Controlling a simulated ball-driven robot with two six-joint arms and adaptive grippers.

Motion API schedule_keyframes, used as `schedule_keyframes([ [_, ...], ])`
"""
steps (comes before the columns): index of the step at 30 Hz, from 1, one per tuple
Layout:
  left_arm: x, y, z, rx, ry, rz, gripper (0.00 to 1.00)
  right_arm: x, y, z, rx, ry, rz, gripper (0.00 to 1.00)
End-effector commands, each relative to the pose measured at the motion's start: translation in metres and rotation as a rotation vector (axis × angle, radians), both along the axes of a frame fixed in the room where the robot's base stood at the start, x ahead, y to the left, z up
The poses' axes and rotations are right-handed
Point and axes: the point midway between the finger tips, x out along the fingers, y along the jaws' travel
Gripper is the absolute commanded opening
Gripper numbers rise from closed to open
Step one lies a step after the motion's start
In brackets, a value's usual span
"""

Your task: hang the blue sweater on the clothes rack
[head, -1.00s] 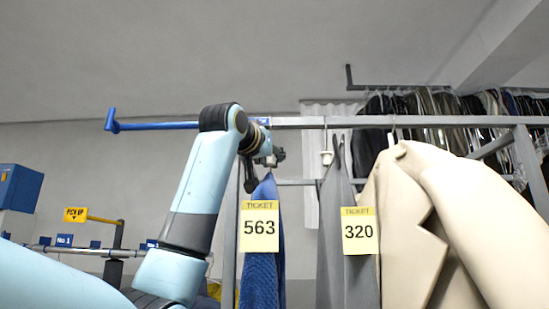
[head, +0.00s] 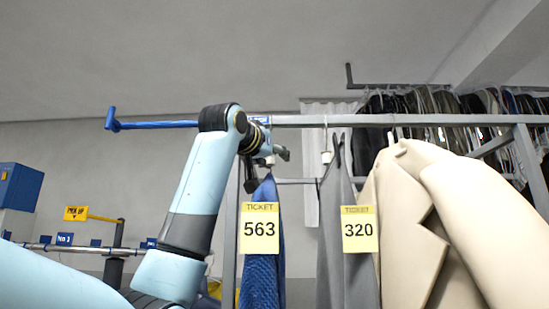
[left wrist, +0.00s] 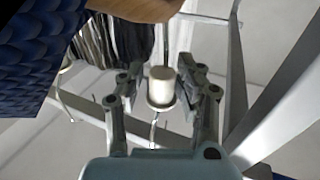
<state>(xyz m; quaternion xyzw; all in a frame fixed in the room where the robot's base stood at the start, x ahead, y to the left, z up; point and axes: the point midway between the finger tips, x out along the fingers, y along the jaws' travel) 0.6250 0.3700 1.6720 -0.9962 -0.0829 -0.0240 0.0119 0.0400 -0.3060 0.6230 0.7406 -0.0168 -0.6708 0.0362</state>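The blue sweater (head: 263,278) hangs upright below the top rail of the clothes rack (head: 290,121), with a yellow ticket 563 (head: 259,228) on its front. Its blue knit also fills the upper left corner of the left wrist view (left wrist: 35,60). My left gripper (head: 280,153) is just above the sweater's top and just below the rail. In the left wrist view its fingers (left wrist: 160,95) stand apart, with a white cylindrical hanger piece (left wrist: 162,84) between them and gaps at its sides. The gripper and wrist hide whether the hook sits on the rail. My right gripper is out of view.
A grey garment (head: 345,270) with ticket 320 (head: 358,229) and a beige coat (head: 400,250) hang close to the right. The rail has a blue end (head: 150,125) at left. Many dark clothes (head: 440,105) hang behind. A yellow pick-up sign (head: 76,214) stands at left.

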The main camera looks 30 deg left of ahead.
Motion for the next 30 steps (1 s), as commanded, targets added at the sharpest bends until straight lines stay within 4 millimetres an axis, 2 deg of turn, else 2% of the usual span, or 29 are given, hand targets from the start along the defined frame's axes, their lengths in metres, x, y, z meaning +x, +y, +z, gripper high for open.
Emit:
schedule_keyframes([
  [7,0.000,0.000,-0.002,-0.001,0.004,0.000,0.36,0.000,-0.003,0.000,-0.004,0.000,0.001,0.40],
  [11,-0.010,-0.001,-0.001,0.001,0.002,0.001,0.36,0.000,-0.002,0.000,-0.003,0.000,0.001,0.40],
  [24,-0.098,-0.016,-0.005,0.002,-0.001,0.001,0.36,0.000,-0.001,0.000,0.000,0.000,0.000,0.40],
  [30,-0.116,-0.019,-0.007,0.001,0.000,0.000,0.36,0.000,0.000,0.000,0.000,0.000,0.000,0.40],
])
